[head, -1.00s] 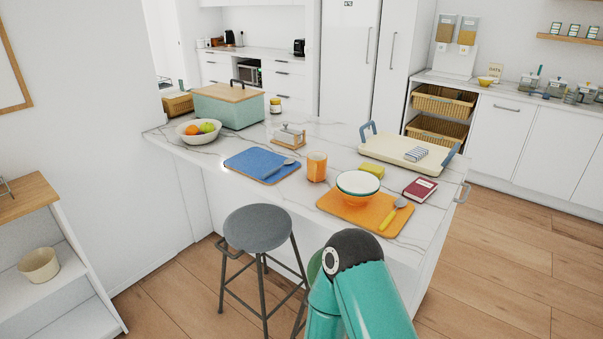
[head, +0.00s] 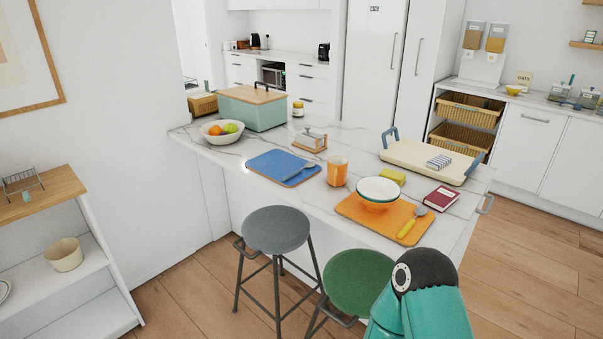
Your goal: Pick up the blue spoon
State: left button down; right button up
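A spoon with a grey bowl and a handle that looks blue (head: 302,170) lies on a blue placemat (head: 268,163) on the marble counter. The handle blends with the mat, so its exact outline is hard to make out. A second spoon, with a yellow handle (head: 409,226), lies on an orange placemat (head: 357,214) beside stacked bowls (head: 379,191). Neither of my grippers is in view. Only a teal link of my own arm shows at the lower right, well in front of the counter.
An orange mug (head: 337,172) stands right of the blue placemat, a butter dish (head: 310,141) behind it and a fruit bowl (head: 222,132) to its left. A grey stool (head: 276,230) and a green stool (head: 359,280) stand before the counter.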

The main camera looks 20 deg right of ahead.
aim_at(311, 164)
jog(key=u, duration=0.05)
jog(key=i, duration=1)
jog(key=z, duration=0.05)
